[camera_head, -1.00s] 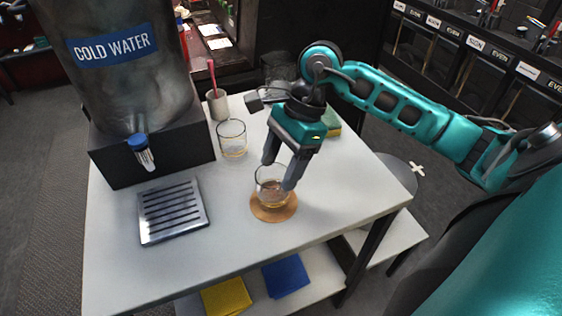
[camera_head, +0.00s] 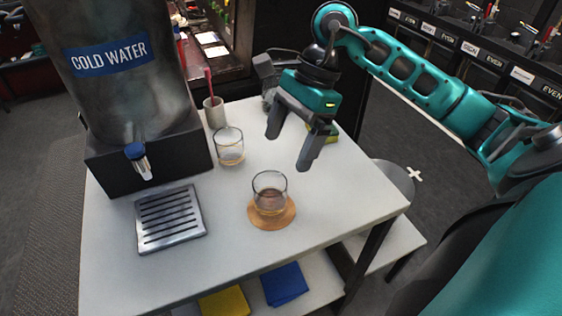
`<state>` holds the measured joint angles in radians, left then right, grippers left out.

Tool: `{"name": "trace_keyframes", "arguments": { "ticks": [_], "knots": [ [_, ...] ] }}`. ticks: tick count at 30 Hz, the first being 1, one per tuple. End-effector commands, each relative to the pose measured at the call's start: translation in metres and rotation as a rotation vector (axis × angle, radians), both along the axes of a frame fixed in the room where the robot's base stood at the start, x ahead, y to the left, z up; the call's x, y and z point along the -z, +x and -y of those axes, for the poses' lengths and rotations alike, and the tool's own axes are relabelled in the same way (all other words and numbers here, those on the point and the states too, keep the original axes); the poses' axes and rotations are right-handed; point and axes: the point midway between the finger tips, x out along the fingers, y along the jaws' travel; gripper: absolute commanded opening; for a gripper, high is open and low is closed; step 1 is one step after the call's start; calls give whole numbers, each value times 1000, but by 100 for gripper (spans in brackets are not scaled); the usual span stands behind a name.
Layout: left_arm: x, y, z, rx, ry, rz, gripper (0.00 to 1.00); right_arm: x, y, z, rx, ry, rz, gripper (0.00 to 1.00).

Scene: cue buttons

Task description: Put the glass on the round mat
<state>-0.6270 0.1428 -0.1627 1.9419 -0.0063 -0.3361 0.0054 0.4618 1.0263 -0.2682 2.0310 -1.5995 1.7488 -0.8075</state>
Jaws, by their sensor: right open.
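A clear glass (camera_head: 270,191) with some brownish liquid or tint at its bottom stands upright on the round orange-brown mat (camera_head: 262,220). The mat lies near the front of the white table. A second glass (camera_head: 229,147) stands upright farther back, near the dispenser. My right gripper (camera_head: 290,153) is open and empty, above and behind the glass on the mat, apart from it. My left gripper does not show.
A cold water dispenser (camera_head: 125,70) with a blue-topped tap stands at the left, with a slotted metal drip tray (camera_head: 172,243) before it. A cup with a red stick (camera_head: 214,112) stands at the back. Yellow and blue cloths (camera_head: 285,284) lie on the lower shelf.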

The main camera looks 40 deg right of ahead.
Motion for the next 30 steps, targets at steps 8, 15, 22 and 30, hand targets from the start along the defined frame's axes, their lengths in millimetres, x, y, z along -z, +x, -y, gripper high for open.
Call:
{"name": "trace_keyframes", "arguments": {
  "ticks": [8, 15, 22, 30],
  "knots": [
    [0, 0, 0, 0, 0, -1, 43, -42, 0, 17, 0, 0, 1, 92],
    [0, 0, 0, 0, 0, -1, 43, -49, -1, 21, 1, 0, -1, 92],
    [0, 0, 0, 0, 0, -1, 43, -49, -1, 20, 1, 0, -1, 92],
    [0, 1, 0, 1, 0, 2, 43, -49, -1, 20, 1, 0, -1, 92]
  ]
}}
